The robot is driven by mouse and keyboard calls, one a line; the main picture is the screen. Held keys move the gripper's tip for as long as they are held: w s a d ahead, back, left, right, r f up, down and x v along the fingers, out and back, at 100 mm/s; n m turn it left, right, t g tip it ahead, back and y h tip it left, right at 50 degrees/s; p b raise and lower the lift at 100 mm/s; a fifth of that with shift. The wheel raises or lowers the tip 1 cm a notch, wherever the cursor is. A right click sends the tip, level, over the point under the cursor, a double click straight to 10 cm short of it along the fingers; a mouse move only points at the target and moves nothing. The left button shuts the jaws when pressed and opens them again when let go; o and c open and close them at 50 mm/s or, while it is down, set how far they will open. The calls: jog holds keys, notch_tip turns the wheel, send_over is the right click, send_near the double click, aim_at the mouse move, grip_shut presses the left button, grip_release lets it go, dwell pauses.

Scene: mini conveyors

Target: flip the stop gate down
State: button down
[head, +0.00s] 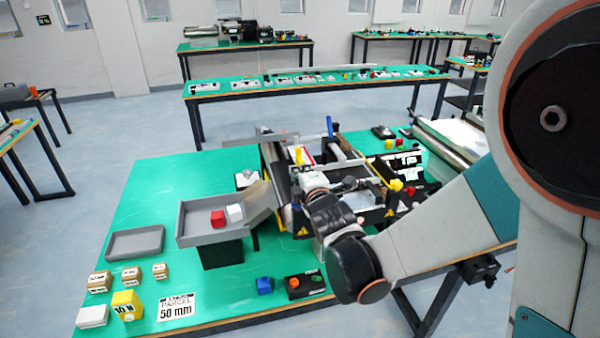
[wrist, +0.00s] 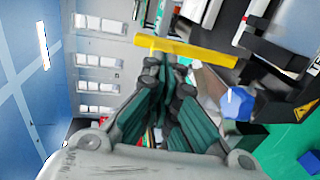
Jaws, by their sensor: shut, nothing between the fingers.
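A yellow bar (wrist: 205,54), which looks like the stop gate, lies across the wrist view just beyond my fingertips. I cannot tell whether the fingers touch it. In the head view a small yellow upright piece (head: 299,156) stands on the mini conveyor (head: 275,178); I cannot tell for sure that it is the same part. My gripper (wrist: 168,66) is shut and empty, its fingers meeting at the tips. In the head view my gripper (head: 318,193) is over the conveyor's near side, and my wrist hides part of the conveyor.
A blue upright lever (head: 330,127) rises behind. A grey tray (head: 135,242) and several weight blocks lie left. Green table (head: 160,185) is clear behind the tray.

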jog(key=shift+w+a+r+g+h+p, duration=0.15)
jog(key=shift+w+r+g+p, duration=0.15)
jog(key=shift+w+g+p, duration=0.3)
jog(key=shift+w+a+r+g+h+p, duration=0.15)
jog(key=shift+w+r+g+p, duration=0.2)
jog(key=shift+w+p, duration=0.3)
jog(key=shift+w+a+f+g+h+p, duration=0.7)
jog(key=shift+w+f+g, duration=0.45)
jog(key=shift+w+g, duration=1.1)
jog(key=shift+w+a+f+g+h+p, duration=0.6)
jog(key=shift+w+f+g+p, duration=0.45)
jog(key=shift+w+g, duration=1.15)
jog(key=shift+w+a+f+g+h+p, duration=0.65)
jog(key=shift+w+f+g, duration=0.9)
jog(key=shift+w, duration=1.05)
jog(key=shift+a+r+g, duration=0.1)
jog(key=shift+r+g, duration=0.15)
notch_tip(320, 180, up, 14)
jog(key=p, duration=0.2)
